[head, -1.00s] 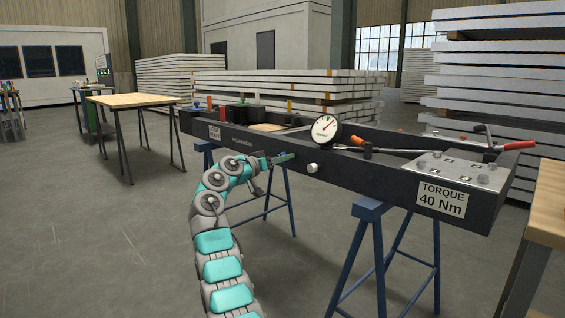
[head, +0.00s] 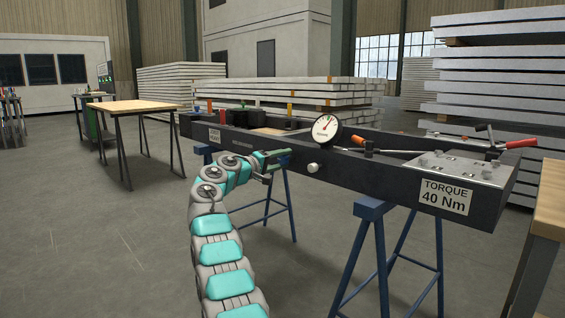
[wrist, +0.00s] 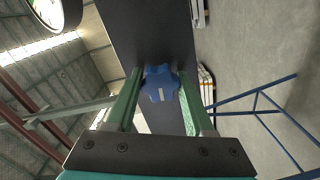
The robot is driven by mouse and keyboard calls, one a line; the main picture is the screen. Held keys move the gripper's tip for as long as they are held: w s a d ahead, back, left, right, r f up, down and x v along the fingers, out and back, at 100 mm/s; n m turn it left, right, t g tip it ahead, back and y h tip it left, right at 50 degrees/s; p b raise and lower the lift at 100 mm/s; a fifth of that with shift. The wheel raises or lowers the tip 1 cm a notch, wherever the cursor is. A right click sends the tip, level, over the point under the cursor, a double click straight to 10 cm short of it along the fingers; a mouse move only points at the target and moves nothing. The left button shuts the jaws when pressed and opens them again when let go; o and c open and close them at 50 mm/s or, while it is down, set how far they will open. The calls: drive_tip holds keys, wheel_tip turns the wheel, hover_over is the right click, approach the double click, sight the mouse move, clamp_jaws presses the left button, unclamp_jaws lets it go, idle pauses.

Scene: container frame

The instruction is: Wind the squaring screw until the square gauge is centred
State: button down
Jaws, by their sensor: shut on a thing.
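The square gauge, a round white dial (head: 326,129) with a dark rim, stands on top of the dark beam (head: 330,172). Its needle points up and to the right; the marks are too small to read. Part of the dial (wrist: 47,10) shows at the top left of the wrist view. A blue star-shaped knob (wrist: 160,83) with a pale mark, which I take for the squaring screw, sits on the beam's face. My gripper (head: 284,154) is shut on this knob, with its green fingers (wrist: 157,86) on either side. The head view does not show the knob.
The beam rests on blue trestles (head: 370,208). A silver knob (head: 313,168) stands out from its face, right of my gripper. A torque wrench (head: 500,144) lies at the right end, above the 40 Nm label (head: 445,196). A wooden table (head: 130,105) stands at left.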

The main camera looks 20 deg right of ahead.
drive_tip(key=shift+d+n, duration=0.1)
drive_tip(key=shift+n, duration=0.7)
drive_tip(key=shift+r+n+p, duration=0.15)
drive_tip(key=shift+n+p, duration=0.45)
drive_tip(key=shift+n, duration=0.1)
drive_tip(key=n+p, duration=0.1)
drive_tip(key=p, duration=0.1)
drive_tip(key=n+p, duration=0.2)
drive_tip(key=shift+r+n, duration=0.2)
drive_tip(key=shift+n, duration=0.1)
drive_tip(key=n+p, duration=0.2)
drive_tip(key=p, duration=0.2)
drive_tip(key=shift+n+p, duration=0.3)
drive_tip(key=n+p, duration=0.1)
drive_tip(key=p, duration=0.1)
drive_tip(key=n+p, duration=0.1)
drive_tip(key=p, duration=0.1)
drive_tip(key=shift+f+n, duration=0.3)
drive_tip(key=shift+f+n+p, duration=0.15)
drive_tip(key=shift+n+p, duration=0.35)
drive_tip(key=shift+p, duration=0.15)
drive_tip(key=shift+f, duration=0.1)
drive_tip(key=shift+c, duration=1.4)
unclamp_jaws()
